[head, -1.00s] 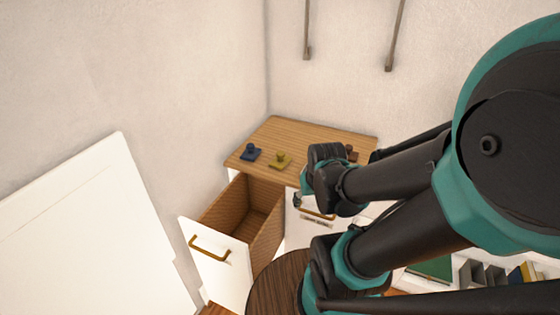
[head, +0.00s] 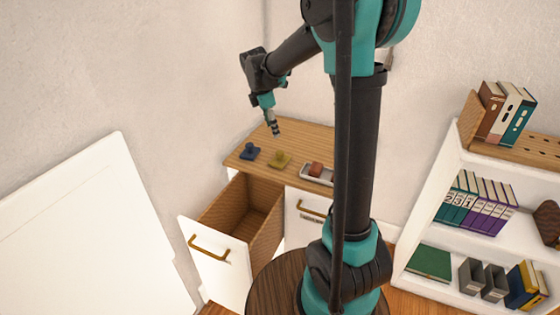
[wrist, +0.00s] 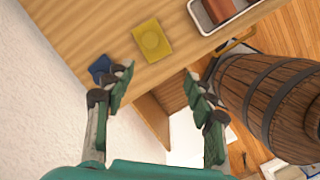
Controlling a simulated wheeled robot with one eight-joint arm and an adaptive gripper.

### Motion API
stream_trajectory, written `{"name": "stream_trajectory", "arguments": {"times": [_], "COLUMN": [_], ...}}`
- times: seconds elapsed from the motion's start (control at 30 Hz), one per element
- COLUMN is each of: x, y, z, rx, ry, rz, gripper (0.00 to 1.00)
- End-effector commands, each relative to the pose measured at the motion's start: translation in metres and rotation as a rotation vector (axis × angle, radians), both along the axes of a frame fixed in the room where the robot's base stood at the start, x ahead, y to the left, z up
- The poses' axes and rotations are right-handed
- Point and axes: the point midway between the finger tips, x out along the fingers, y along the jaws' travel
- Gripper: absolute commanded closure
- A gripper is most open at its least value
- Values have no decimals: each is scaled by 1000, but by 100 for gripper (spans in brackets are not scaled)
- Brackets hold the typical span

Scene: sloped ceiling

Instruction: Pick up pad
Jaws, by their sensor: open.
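I cannot tell which item is the pad. A reddish-brown block (head: 316,169) sits in a pale tray (head: 328,182) to the right. My gripper (head: 274,130) hangs above the cabinet top, empty. In the wrist view my gripper (wrist: 158,78) has its fingers wide apart, with the yellow piece (wrist: 152,40) just beyond the gap. The blue piece (wrist: 100,68) is partly hidden behind the left finger.
An open, empty-looking drawer (head: 210,255) juts out below the cabinet's left part. A dark wooden barrel (wrist: 265,100) stands in front of the cabinet. A white shelf (head: 475,160) with books and binders stands at the right. Walls close in behind and to the left.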

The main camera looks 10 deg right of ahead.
Motion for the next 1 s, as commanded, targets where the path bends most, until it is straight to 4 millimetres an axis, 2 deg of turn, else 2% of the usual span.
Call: {"name": "stream_trajectory", "arguments": {"times": [0.03, 0.1, 0.23, 0.33, 0.8, 1.0], "x": [11, 20, 29, 32, 40, 42], "y": [6, 12, 17, 16, -7, -13], "z": [2, 5, 6, 0, -85, -107], "rx": [-18, -39, -59, -63, -62, -62], "ry": [19, 44, 68, 74, 73, 73], "rz": [58, 128, 199, 214, 210, 210], "gripper": [45, 45, 45, 45, 45, 45]}}
